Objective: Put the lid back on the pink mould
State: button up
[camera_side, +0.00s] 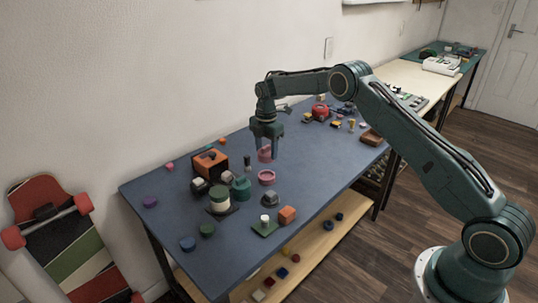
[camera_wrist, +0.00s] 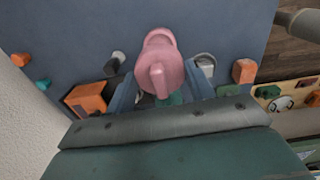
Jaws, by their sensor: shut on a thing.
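My gripper (camera_side: 266,146) is shut on the pink lid (camera_side: 264,155) and holds it above the blue table top. The pink mould (camera_side: 266,178), a round open-topped piece, stands on the table below the lid, with a visible gap between them. In the wrist view the lid (camera_wrist: 162,62) is round with an upright grip, which sits between the fingers of my gripper (camera_wrist: 160,84). The mould (camera_wrist: 158,36) shows just beyond the lid and is largely covered by it.
A teal pot (camera_side: 241,188), a grey block (camera_side: 270,199) and a dark cylinder (camera_side: 247,162) stand near the mould. An orange box (camera_side: 209,165) is to the left, and an orange block (camera_side: 287,215) is in front. The blue table (camera_side: 318,170) is clear right of the mould.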

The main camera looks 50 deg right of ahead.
jog(key=shift+f, duration=0.2)
jog(key=shift+f, duration=3)
jog(key=shift+f, duration=0.15)
dwell(0.5)
jog(key=o, duration=1.5)
jog(key=shift+r, duration=3.5)
